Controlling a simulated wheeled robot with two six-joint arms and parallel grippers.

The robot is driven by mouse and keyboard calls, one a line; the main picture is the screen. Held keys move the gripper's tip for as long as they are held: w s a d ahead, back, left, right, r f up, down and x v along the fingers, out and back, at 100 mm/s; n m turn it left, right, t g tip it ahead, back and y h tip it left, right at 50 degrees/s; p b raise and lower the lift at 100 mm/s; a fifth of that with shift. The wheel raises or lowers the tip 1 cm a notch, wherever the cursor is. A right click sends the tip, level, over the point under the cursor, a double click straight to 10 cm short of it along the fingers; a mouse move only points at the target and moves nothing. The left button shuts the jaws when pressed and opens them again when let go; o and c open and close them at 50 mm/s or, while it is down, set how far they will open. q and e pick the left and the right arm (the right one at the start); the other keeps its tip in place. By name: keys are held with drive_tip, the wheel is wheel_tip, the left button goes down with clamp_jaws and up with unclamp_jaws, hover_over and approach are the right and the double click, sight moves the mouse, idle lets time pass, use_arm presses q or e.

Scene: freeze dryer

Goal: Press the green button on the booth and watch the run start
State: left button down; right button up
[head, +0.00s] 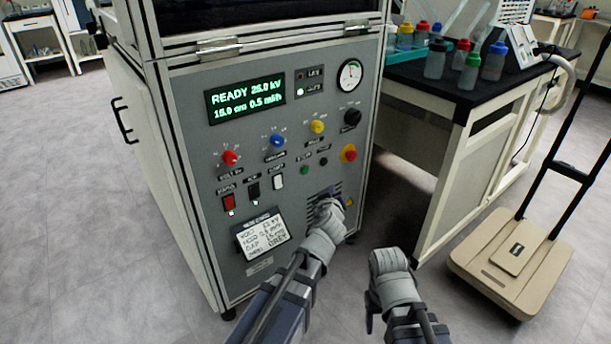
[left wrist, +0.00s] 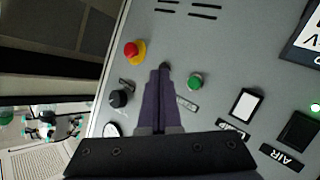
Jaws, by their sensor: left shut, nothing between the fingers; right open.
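The booth's grey front panel (head: 212,145) carries a small round green button (head: 305,170) beside a black button (head: 323,161). The display (head: 245,98) reads READY 25.0 kV, 15.0 cm 0.5 ml/h. My left gripper (head: 328,194) is shut and empty, in front of the panel below these buttons in the head view. In the left wrist view its closed tips (left wrist: 163,72) overlap the black button, with the green button (left wrist: 195,82) just to their right. I cannot tell whether the tips touch the panel. My right gripper (head: 369,318) is open, low and away from the panel.
A red-and-yellow stop button (head: 348,153) sits right of the small buttons, below a black knob (head: 352,117). A bench (head: 455,95) with bottles and a beige cart (head: 512,255) stand at right.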

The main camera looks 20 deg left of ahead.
use_arm(q)
drive_tip(key=shift+w+a, duration=0.9)
drive_tip(key=shift+a, duration=0.25)
drive_tip(key=shift+w+a, duration=0.9)
drive_tip(key=shift+a, duration=0.3)
drive_tip(key=shift+w+a, duration=0.9)
drive_tip(key=shift+a, duration=0.25)
drive_tip(key=shift+w+a, duration=0.1)
drive_tip(key=shift+a, duration=0.05)
drive_tip(key=shift+w+a, duration=0.15)
drive_tip(key=shift+a, duration=0.05)
drive_tip(key=shift+w+a, duration=0.25)
drive_tip(key=shift+a, duration=0.05)
idle(0.4)
drive_tip(key=shift+s+d, duration=0.1)
drive_tip(key=shift+d, duration=0.05)
idle(0.3)
drive_tip(key=shift+s+d, duration=0.4)
drive_tip(key=shift+d, duration=0.1)
drive_tip(key=shift+s+d, duration=0.8)
drive_tip(key=shift+d, duration=0.2)
drive_tip(key=shift+s+d, duration=0.75)
drive_tip(key=shift+d, duration=0.25)
